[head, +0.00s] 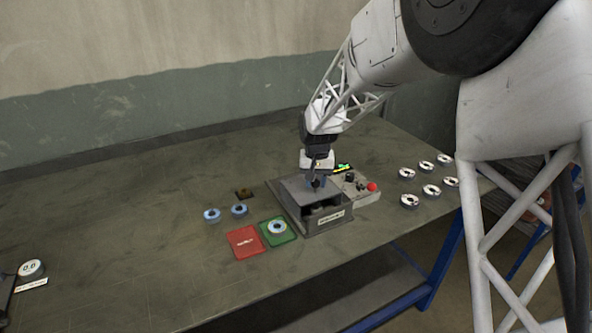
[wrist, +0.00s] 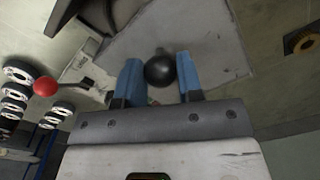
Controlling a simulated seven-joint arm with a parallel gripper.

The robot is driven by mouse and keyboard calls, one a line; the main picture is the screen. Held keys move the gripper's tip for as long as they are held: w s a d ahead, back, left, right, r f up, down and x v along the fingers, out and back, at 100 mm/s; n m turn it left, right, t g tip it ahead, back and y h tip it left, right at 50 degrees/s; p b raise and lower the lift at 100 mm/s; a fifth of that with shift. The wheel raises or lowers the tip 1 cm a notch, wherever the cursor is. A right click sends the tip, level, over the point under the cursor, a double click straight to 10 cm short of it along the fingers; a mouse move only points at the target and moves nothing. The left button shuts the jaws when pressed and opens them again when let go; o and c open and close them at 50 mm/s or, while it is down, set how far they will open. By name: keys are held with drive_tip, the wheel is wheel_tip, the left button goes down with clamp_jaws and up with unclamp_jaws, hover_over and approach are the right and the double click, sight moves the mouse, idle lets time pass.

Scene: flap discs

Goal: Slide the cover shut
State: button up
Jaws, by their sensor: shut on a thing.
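A grey metal box (head: 327,222) with a label on its front stands near the table's front edge. Its grey sliding cover (head: 297,187) lies over the back part of the top; the front part shows a dark opening. The cover (wrist: 213,45) also shows in the wrist view, with a black ball knob (wrist: 160,72) on it. My gripper (head: 317,183) is above the cover, pointing down. In the wrist view my gripper's blue fingers (wrist: 160,62) stand either side of the knob and are shut on it. What lies inside the box is mostly hidden.
Right of the box is a control panel with a red ball knob (head: 372,187). Several flap discs (head: 409,201) stand further right. Left are a green mat (head: 290,238) bearing a disc, a red mat (head: 245,242) and two blue discs (head: 212,215). The far left table is mostly clear.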

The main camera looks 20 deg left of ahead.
sight(322, 199)
drive_tip(key=shift+s+d, duration=1.45)
drive_tip(key=shift+d, duration=0.05)
drive_tip(key=o, duration=0.7)
drive_tip(key=shift+r, duration=0.15)
drive_tip(key=shift+r, duration=3.85)
